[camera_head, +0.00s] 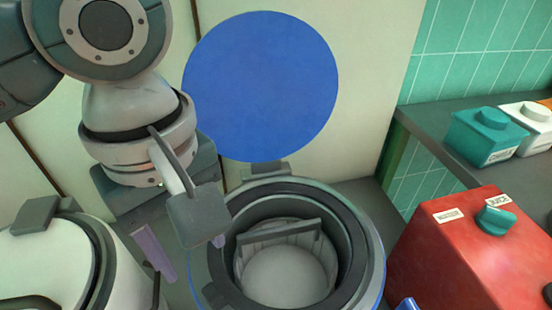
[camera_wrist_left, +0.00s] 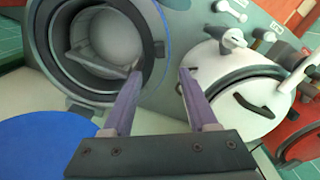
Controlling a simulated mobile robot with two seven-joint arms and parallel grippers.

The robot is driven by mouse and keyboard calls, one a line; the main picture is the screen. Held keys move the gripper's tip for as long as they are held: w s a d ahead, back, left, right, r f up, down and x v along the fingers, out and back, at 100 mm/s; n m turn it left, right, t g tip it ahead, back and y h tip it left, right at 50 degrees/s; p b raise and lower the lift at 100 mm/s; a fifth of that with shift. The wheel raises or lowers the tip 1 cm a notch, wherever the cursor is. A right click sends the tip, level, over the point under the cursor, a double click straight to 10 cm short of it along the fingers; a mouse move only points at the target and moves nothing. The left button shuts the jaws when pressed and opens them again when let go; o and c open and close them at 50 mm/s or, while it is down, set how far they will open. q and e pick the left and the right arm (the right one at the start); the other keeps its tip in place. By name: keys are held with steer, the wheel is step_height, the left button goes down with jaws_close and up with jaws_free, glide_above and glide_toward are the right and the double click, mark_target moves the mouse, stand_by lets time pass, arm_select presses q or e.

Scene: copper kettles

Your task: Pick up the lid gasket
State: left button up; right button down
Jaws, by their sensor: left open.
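A dark ring (camera_head: 352,232), which looks like the lid gasket though I cannot be sure, lies around the mouth of the open round vessel (camera_head: 374,262). It also shows in the left wrist view (camera_wrist_left: 72,85). Inside the vessel is a pale round part (camera_head: 285,275) with a grey bar across it. My left gripper (camera_head: 192,258), with purple fingers, is open and empty to the left of the vessel. In the left wrist view (camera_wrist_left: 160,70), one fingertip overlaps the vessel's rim; I cannot tell whether they touch. My right gripper is not in view.
A white lidded kettle (camera_head: 40,262) stands close on the left. A red box (camera_head: 450,255) with a teal knob stands on the right. Teal and white containers (camera_head: 483,135) sit on a grey shelf.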

arm_select(q)
glide_above(212, 292)
step_height(212, 292, down, 4)
steer(key=shift+w+f+b, duration=0.1)
steer(key=shift+f+b, duration=0.05)
steer(key=shift+b, duration=0.15)
step_height(212, 292, down, 5)
steer(key=shift+r+b, duration=0.1)
steer(key=shift+b, duration=0.4)
jaws_close()
